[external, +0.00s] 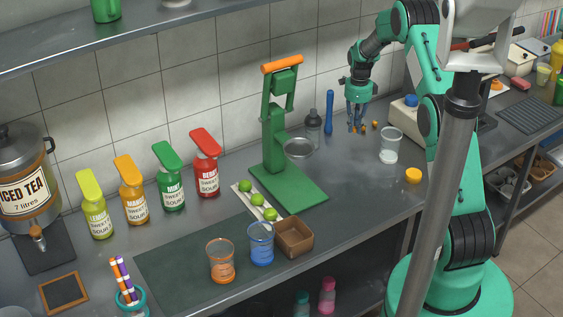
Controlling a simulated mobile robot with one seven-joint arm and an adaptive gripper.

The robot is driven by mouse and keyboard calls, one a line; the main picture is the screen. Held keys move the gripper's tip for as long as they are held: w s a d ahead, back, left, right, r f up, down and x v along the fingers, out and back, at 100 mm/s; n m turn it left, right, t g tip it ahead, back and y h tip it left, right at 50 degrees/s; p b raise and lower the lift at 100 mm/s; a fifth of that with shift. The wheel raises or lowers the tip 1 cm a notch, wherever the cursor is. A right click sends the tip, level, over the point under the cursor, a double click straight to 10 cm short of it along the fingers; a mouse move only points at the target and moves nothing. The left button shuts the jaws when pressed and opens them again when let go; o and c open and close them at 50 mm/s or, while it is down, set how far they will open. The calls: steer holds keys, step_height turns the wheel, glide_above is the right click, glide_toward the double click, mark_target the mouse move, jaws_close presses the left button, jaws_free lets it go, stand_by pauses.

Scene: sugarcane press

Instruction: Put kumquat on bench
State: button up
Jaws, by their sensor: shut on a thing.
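My gripper (357,127) points down over the back of the grey bench (345,190), right of the blue bottle. It is shut on a kumquat, small and orange, which the fingers mostly hide. Orange specks show at the fingertips. Another small orange fruit (375,125) shows just right of the fingers. I cannot tell whether the held kumquat touches the bench top.
A green press (290,185) stands left of my gripper, with a blue bottle (329,113) between. A clear glass (390,146) and a yellow-orange round thing (413,175) are to the right. The bench front between press and glass is clear.

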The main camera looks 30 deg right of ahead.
mark_target(351, 135)
steer(key=shift+w+d+f, duration=0.1)
steer(key=shift+w+d, duration=0.15)
steer(key=shift+w, duration=0.35)
steer(key=shift+w+d+f, duration=0.1)
steer(key=shift+w+d, duration=0.1)
steer(key=shift+w, duration=0.35)
steer(key=shift+w+d, duration=0.25)
steer(key=shift+w, duration=0.35)
steer(key=shift+f+b, duration=0.7)
steer(key=shift+f, duration=1.05)
steer(key=shift+f, duration=0.1)
steer(key=o, duration=0.7)
step_height(351, 135, up, 12)
steer(key=p, duration=0.2)
